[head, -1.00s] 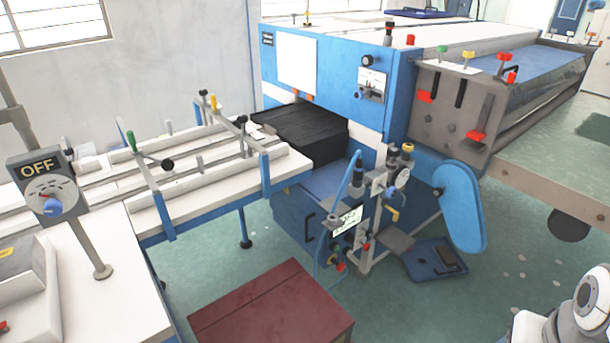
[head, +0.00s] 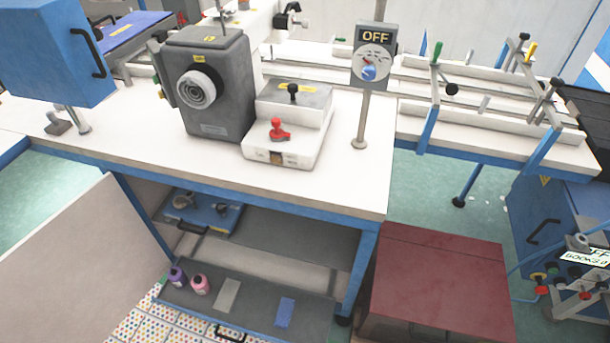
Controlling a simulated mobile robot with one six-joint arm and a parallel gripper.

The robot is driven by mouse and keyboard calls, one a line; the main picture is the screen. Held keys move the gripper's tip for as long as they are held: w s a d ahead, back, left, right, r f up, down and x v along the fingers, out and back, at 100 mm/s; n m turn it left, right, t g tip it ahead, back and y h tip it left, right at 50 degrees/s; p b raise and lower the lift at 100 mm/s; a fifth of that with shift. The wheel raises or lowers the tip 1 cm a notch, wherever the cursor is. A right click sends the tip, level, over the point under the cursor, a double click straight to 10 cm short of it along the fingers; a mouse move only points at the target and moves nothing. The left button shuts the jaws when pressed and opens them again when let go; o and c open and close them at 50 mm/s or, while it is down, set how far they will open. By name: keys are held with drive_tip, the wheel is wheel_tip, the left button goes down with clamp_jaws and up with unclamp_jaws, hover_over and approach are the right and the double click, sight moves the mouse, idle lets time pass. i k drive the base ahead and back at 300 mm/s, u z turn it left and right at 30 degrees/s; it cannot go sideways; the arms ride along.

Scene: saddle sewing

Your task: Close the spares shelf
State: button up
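Under the white-topped table, a grey pull-out shelf (head: 258,293) with a dark handle (head: 229,333) on its front edge sticks out toward me, slid open. On it stand a purple spool-like container (head: 177,277) and a pink one (head: 200,285). A grey flat piece (head: 228,293) and a blue flat piece (head: 285,312) lie beside them. A higher shelf (head: 300,243) sits further in under the tabletop, with a blue tray (head: 205,213) and a handle (head: 190,228) at its left. No label shows which one is the spares shelf. My gripper is not in view.
A dark red box (head: 440,285) stands on the floor right of the table's leg. A pale panel (head: 65,270) fills the lower left. The tabletop (head: 340,185) carries a grey machine (head: 210,85). Patterned sheets (head: 150,328) lie beneath the open shelf.

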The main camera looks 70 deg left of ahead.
sight(254, 313)
drive_tip(key=k, duration=0.1)
drive_tip(key=u, duration=3.6)
drive_tip(key=k, duration=0.85)
drive_tip(key=z, duration=0.2)
drive_tip(key=i, duration=0.8)
drive_tip(key=u, duration=0.8)
